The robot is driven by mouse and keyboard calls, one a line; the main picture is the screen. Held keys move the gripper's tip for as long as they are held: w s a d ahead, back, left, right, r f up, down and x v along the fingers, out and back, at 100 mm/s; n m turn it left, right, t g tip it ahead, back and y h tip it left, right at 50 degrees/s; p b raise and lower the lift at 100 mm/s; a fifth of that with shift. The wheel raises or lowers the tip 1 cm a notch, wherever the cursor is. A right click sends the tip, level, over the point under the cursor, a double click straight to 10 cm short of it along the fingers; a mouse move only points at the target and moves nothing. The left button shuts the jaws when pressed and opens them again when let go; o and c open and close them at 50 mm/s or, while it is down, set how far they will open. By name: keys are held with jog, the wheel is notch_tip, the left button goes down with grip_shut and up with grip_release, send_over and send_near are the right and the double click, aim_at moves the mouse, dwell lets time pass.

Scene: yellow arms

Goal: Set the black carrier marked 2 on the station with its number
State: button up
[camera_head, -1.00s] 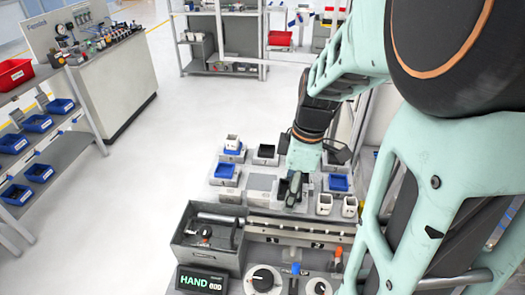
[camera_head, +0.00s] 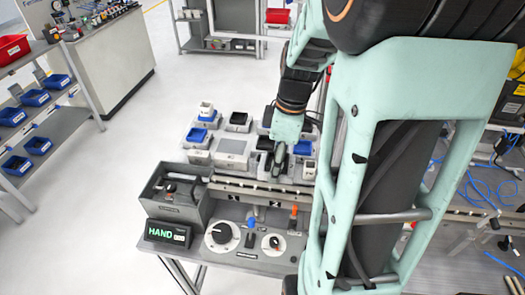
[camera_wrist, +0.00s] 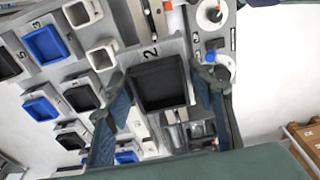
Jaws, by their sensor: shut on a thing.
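My gripper (camera_head: 275,158) is over the right part of the group of stations in the head view. In the wrist view my gripper (camera_wrist: 163,100) is shut on a black carrier (camera_wrist: 158,86), a square open box with an empty inside, one finger on each side. A dark 2 shows on a grey surface at its upper edge; I cannot tell whether that surface belongs to the carrier or to what lies below. The carrier's underside is hidden, so I cannot tell whether it touches anything.
Blue (camera_wrist: 44,44) and black (camera_wrist: 80,97) boxes stand close by in grey holders, some numbered. White cups (camera_wrist: 101,55) stand near the held carrier. A rail (camera_head: 262,190), a grey bin (camera_head: 172,208) and a HAND display (camera_head: 167,234) are nearer.

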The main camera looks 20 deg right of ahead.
aim_at(275, 193)
jog(key=shift+s+d+f, duration=0.15)
jog(key=shift+f, duration=0.05)
jog(key=shift+f+b, duration=2.6)
jog(key=shift+f, duration=0.65)
jog(key=shift+f+b, duration=0.9)
jog(key=shift+b, duration=0.1)
jog(key=o, duration=1.5)
jog(key=shift+r+p, duration=2.5)
jog(key=shift+r, duration=1.05)
